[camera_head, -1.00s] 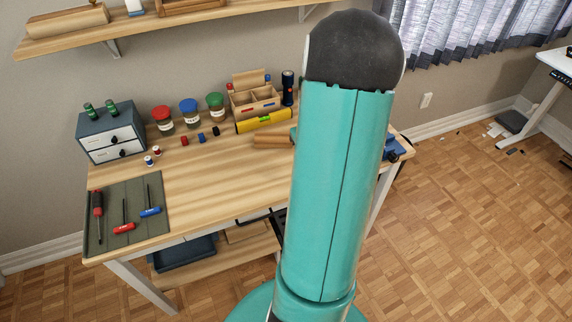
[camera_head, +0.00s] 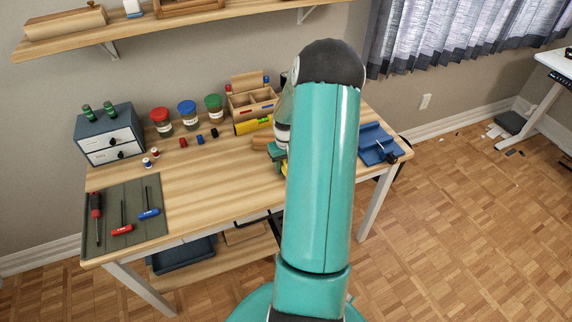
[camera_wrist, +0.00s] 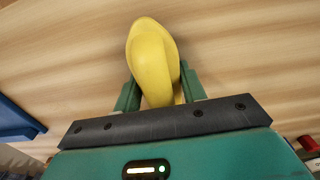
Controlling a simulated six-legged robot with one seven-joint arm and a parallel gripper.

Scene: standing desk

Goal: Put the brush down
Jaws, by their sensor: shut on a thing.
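The brush (camera_wrist: 151,52) shows in the wrist view as a smooth yellow form between my gripper's green fingers. My gripper (camera_wrist: 158,88) is shut on it. Wood grain fills the view behind the brush; the gap to the desk top (camera_head: 215,180) is hard to judge. In the head view my gripper (camera_head: 279,157) is partly hidden behind my arm, over the right half of the desk. Only a small yellow patch of the brush (camera_head: 285,169) shows there.
A blue vise-like fixture (camera_head: 378,147) is at the desk's right end. A wooden cylinder (camera_head: 263,143) and a yellow level (camera_head: 252,126) lie near my gripper. A mat (camera_head: 148,213) with screwdrivers is at left. The desk's middle front is clear.

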